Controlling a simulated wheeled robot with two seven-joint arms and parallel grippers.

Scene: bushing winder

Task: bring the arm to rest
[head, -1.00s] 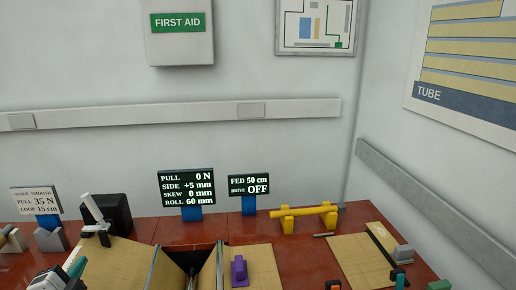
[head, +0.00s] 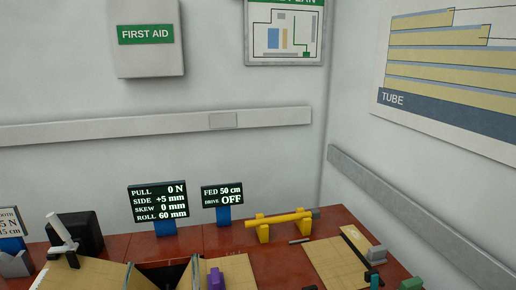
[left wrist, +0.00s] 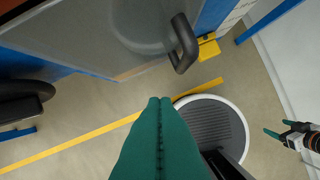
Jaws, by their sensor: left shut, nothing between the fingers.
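My left gripper (left wrist: 159,103) shows in the left wrist view. Its two teal fingers are pressed together, with nothing between them. They are over the bare floor, below the level of the bench top and clear of the cabinet front. My right gripper (left wrist: 270,146) is at the right edge of that view, small, with its teal fingers apart and nothing seen between them. Neither gripper shows in the head view.
A grey cabinet front (left wrist: 120,35) with a dark handle (left wrist: 183,45) lies near the left gripper. On the red bench (head: 215,240) stand a readout display (head: 158,202), a drive display (head: 222,196) and a yellow roll on stands (head: 280,219). A yellow line (left wrist: 80,138) crosses open floor.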

